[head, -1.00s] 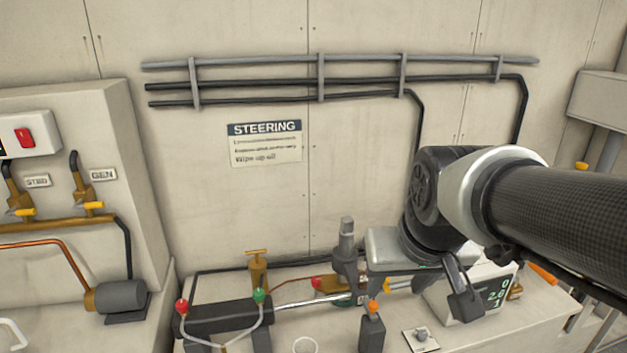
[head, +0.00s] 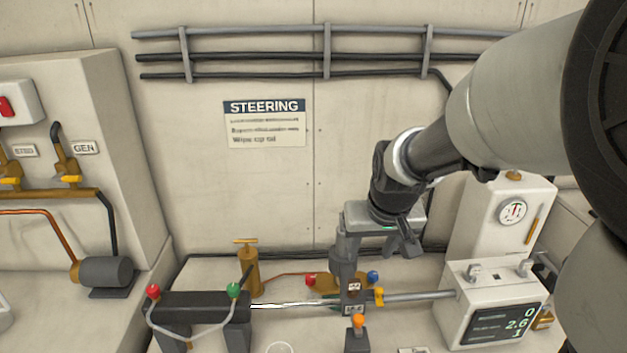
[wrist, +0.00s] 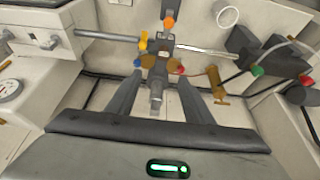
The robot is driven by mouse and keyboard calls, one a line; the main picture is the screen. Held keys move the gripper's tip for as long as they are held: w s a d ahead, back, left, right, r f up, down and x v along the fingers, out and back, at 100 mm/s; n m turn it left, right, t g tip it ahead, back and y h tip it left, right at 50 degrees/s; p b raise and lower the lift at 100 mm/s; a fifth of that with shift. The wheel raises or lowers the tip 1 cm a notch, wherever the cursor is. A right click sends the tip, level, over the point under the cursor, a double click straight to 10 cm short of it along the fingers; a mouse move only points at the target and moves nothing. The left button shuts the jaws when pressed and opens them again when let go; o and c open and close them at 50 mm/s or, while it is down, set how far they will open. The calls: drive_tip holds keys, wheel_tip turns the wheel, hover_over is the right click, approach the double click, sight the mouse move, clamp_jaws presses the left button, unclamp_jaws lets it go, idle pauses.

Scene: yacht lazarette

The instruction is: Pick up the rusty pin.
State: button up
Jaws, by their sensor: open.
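I see no part that stands out clearly as a rusty pin. In the wrist view the post (wrist: 157,85) rises between the two fingers of my gripper (wrist: 158,76), which are spread apart with nothing held.
An orange-topped stand (head: 357,335) is in front. A white display box (head: 492,305) stands to the right, a dark cylinder with hoses (head: 200,306) to the left, and a brass pump (head: 248,268) behind.

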hover_over(355, 281)
drive_tip(key=s, duration=0.2)
wheel_tip(355, 281, down, 11)
drive_tip(key=shift+x, duration=2.55)
drive_tip(key=shift+s, duration=0.15)
drive_tip(key=shift+c, duration=0.4)
clamp_jaws()
